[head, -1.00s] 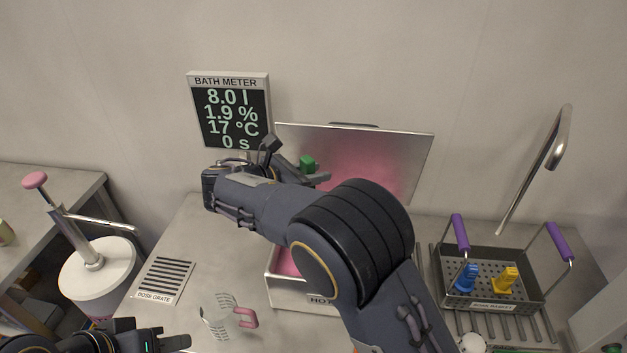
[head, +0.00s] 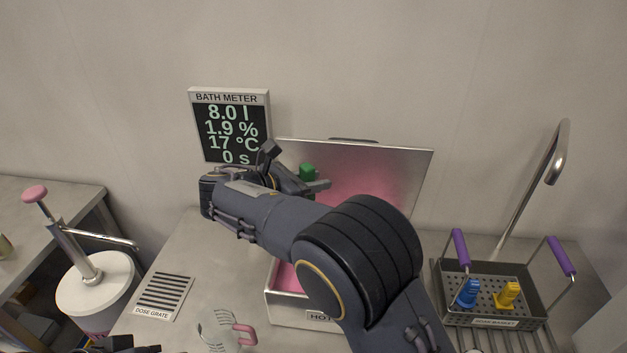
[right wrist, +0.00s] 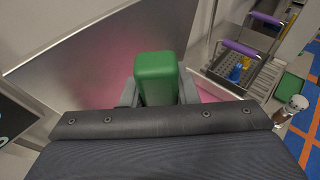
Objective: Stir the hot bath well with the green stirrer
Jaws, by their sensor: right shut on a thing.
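The hot bath (head: 285,308) is a steel tank with a front label starting "HOT", and pink shows inside. Its lid (head: 400,165) stands open behind it with a pink reflection. My right gripper (head: 313,184) is shut on the green stirrer (head: 307,171), over the bath in the picture. The stirrer's green block top also shows between the fingers in the right wrist view (right wrist: 157,75). Its lower part is hidden, so I cannot tell how deep it reaches. My right arm covers much of the bath. Only a dark bit of my left gripper (head: 115,345) shows at the bottom edge.
The bath meter (head: 231,128) reads 8.0 l, 1.9 %, 17 °C, 0 s. A clear jug with a pink handle (head: 245,335) stands front left, near the dose grate (head: 163,296). A pump container (head: 95,285) is at left. A basket (head: 530,290) with blue and yellow pieces is at right.

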